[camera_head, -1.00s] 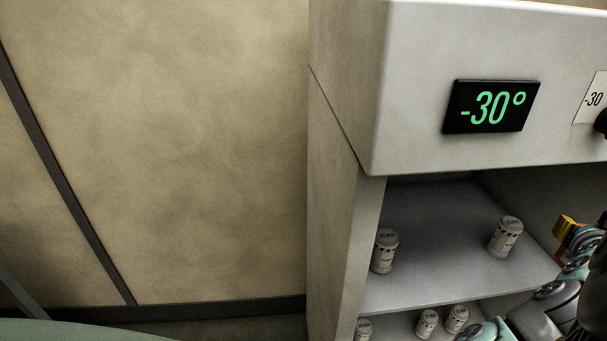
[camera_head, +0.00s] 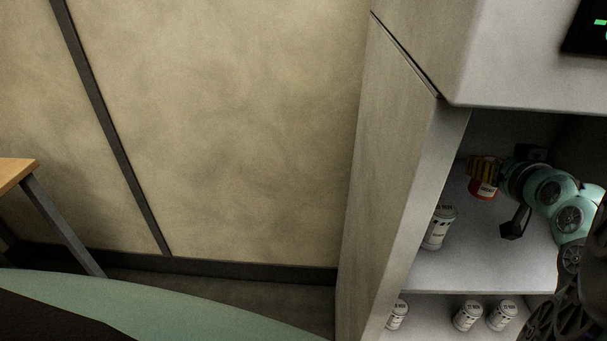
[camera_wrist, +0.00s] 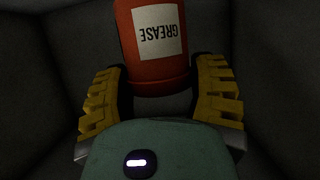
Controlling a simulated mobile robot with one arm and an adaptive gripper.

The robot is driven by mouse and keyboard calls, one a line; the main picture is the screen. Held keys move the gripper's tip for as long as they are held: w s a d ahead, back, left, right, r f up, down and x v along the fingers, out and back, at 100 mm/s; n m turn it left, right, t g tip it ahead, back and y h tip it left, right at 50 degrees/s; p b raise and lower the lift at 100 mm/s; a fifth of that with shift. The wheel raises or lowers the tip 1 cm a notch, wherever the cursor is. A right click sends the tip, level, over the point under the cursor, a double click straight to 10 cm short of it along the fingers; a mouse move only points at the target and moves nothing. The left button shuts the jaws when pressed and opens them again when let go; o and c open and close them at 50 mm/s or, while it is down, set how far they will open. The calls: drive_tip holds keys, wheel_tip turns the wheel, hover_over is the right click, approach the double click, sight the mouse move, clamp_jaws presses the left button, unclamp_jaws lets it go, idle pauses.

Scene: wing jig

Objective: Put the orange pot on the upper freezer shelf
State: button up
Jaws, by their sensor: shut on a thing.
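The orange pot (camera_head: 484,190) with a white label is inside the freezer, at the back of the upper shelf (camera_head: 465,265). My gripper (camera_head: 484,168), with yellow fingers, is shut on it. In the wrist view, the orange pot (camera_wrist: 153,50) is between the two yellow fingers of my gripper (camera_wrist: 160,90), and its label reads GREASE upside down. The pot is close to the shelf's back area; I cannot tell whether its base touches the shelf. My arm reaches in from the right and hides part of the shelf.
A white pot (camera_head: 439,228) stands at the left front of the upper shelf. Several white pots (camera_head: 467,316) stand on the lower shelf. The freezer's side wall (camera_head: 390,190) and upper housing (camera_head: 530,60) frame the opening. A table (camera_head: 15,172) is at far left.

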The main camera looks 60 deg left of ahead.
sight(490, 191)
wheel_tip(490, 191, down, 5)
drive_tip(key=shift+s+a+r+p, duration=0.1)
drive_tip(key=shift+s+a+p, duration=0.05)
drive_tip(key=shift+p, duration=0.15)
drive_tip(key=shift+f, duration=2.5)
drive_tip(key=shift+f+b, duration=0.2)
drive_tip(key=shift+b, duration=0.15)
drive_tip(key=o, duration=1)
drive_tip(key=shift+r, duration=0.1)
